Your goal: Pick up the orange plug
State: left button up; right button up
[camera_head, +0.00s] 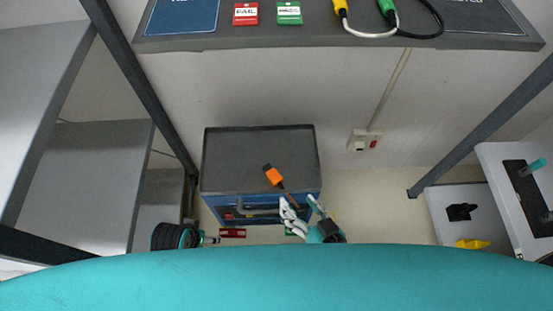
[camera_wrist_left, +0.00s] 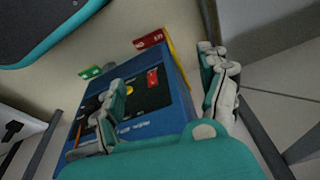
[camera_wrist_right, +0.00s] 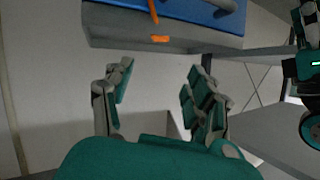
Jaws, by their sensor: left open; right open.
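The orange plug (camera_head: 273,176) has a dark end and lies on the grey top of the blue cart (camera_head: 240,150), near its front edge. Its orange cord runs down toward the right gripper. A small orange part (camera_wrist_right: 160,39) shows at the cart top's edge in the right wrist view. My right gripper (camera_head: 303,208) is open and empty, in front of the cart's front right corner, apart from the plug. In the right wrist view its fingers (camera_wrist_right: 160,88) are spread. My left gripper (camera_head: 212,239) is open near the cart's front left; its fingers (camera_wrist_left: 165,95) show spread in the left wrist view.
A grey shelf (camera_head: 330,38) above holds red and green labels and yellow and green plugs with cables. A wall switch (camera_head: 363,140) is right of the cart. Grey shelves (camera_head: 90,180) stand left; a white cart (camera_head: 470,215) stands right. The cart top is otherwise clear.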

jog(key=s+r+n, duration=0.1)
jog(key=s+n, duration=0.1)
jog(key=n, duration=0.1)
jog(key=b, duration=0.2)
send_near(271, 174)
jog(key=w, duration=0.1)
jog(key=w+a, duration=0.1)
jog(key=w, duration=0.1)
jog(key=shift+a+f, duration=0.1)
jog(key=b+x, duration=0.2)
jog(key=x, duration=0.4)
jog(key=shift+w+a, duration=0.15)
jog(key=shift+w, duration=0.1)
pick_arm(q)
jog(key=w+v, duration=0.2)
jog(key=v, duration=0.9)
jog(key=shift+r+t, duration=0.4)
pick_arm(e)
grip_shut()
pick_arm(q)
jog(key=shift+d, duration=0.15)
